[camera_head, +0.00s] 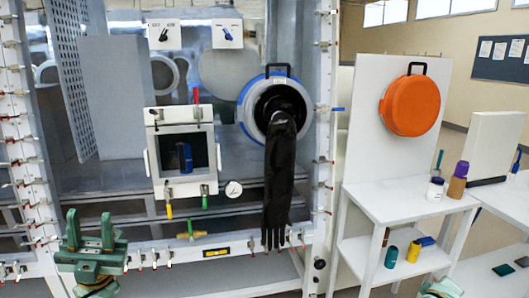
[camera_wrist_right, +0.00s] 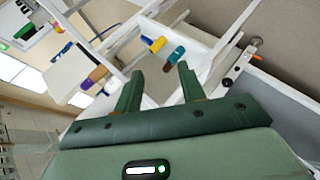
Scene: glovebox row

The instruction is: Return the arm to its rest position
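My left gripper (camera_head: 91,232) shows at the lower left of the head view, in front of the glovebox frame. Its two green fingers point up and stand apart with nothing between them. My right gripper (camera_wrist_right: 158,92) fills the lower part of the right wrist view. Its two green fingers are spread apart, with no object held between them. Only a small green part of the right arm shows at the bottom right edge of the head view.
The glovebox has a hanging black glove (camera_head: 278,180) and a small square door (camera_head: 184,158). An orange round cover (camera_head: 411,105) hangs on a white panel right of it. A white side table (camera_head: 398,203) holds a white jar (camera_head: 435,188) and a brown bottle (camera_head: 458,180).

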